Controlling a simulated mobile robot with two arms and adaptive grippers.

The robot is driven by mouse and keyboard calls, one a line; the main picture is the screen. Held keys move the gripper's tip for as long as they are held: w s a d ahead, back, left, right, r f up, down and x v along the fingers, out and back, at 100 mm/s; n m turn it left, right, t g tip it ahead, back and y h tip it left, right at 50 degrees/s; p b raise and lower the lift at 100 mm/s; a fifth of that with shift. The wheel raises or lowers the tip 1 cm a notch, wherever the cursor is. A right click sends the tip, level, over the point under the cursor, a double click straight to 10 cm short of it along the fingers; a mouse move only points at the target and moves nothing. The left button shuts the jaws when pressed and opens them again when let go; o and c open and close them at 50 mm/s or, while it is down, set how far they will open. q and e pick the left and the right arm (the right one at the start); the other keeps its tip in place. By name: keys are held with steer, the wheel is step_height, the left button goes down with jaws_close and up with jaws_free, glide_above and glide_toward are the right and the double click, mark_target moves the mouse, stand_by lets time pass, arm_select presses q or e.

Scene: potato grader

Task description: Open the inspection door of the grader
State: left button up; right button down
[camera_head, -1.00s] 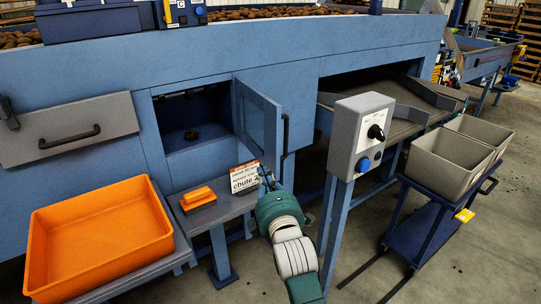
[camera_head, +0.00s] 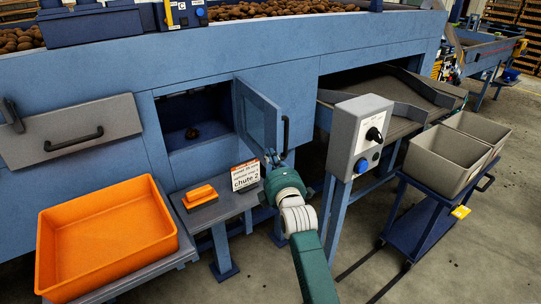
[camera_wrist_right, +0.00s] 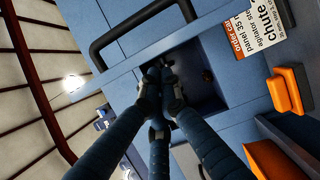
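The inspection door (camera_head: 257,115) is a blue panel standing swung out from its dark square opening (camera_head: 178,112) in the grader's side. Its black bar handle (camera_head: 285,134) is on the outer face, and shows large in the right wrist view (camera_wrist_right: 95,55). My right gripper (camera_head: 271,158) is at the door's lower free corner, on the side towards the opening. In the right wrist view its dark fingers (camera_wrist_right: 162,80) come close together in front of the door's edge and the opening. Whether they touch the door or pinch anything is unclear. My left gripper is not in view.
A grey control box (camera_head: 358,135) on a blue post stands just right of the door. A trolley with grey bins (camera_head: 450,163) stands at right.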

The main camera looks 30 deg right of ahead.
steer(key=d, duration=1.1)
steer(key=shift+w, duration=0.4)
steer(key=shift+d, duration=0.1)
